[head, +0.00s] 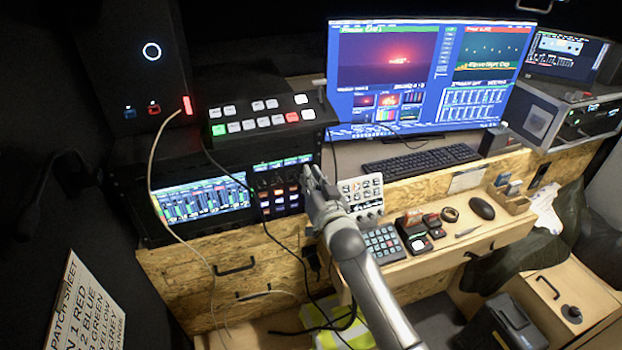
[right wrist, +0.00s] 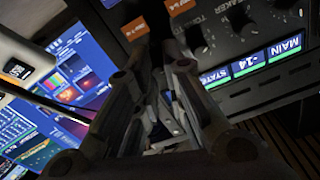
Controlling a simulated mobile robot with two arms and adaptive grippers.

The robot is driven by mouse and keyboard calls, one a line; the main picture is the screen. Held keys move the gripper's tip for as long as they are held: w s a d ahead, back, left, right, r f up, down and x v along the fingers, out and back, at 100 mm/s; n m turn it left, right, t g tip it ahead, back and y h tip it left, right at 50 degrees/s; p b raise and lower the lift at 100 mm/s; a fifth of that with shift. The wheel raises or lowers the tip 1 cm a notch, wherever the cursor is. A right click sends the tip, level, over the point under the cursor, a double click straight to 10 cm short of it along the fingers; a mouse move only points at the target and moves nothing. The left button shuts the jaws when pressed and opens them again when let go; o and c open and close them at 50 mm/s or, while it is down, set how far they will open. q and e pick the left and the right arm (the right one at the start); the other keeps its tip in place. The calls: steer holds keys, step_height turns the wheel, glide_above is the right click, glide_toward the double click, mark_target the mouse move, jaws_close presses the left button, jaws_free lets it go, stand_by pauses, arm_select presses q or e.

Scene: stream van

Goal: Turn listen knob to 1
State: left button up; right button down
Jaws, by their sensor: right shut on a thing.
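My right gripper (head: 314,180) reaches the right edge of a dark rack panel (head: 262,184) with lit buttons. In the right wrist view its fingers (right wrist: 160,62) are closed together against the panel, shut on a dark knob mostly hidden between the fingertips. No "listen" label can be read, and the held knob's pointer is hidden. Other dark knobs stand in a row beside it, one close by (right wrist: 196,40) and one farther right (right wrist: 240,20). Small lit displays (right wrist: 284,49) read "MAIN" and "-14". My left gripper is not in view.
A button switcher (head: 262,116) sits above the rack. A large monitor (head: 425,75) and keyboard (head: 420,161) are behind. Cables hang below the rack. A wooden drawer (head: 440,248) juts out at right.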

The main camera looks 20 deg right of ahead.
steer(key=shift+f, duration=0.1)
steer(key=c, duration=1.7)
jaws_free()
steer(key=s, duration=1.2)
steer(key=shift+d, duration=0.2)
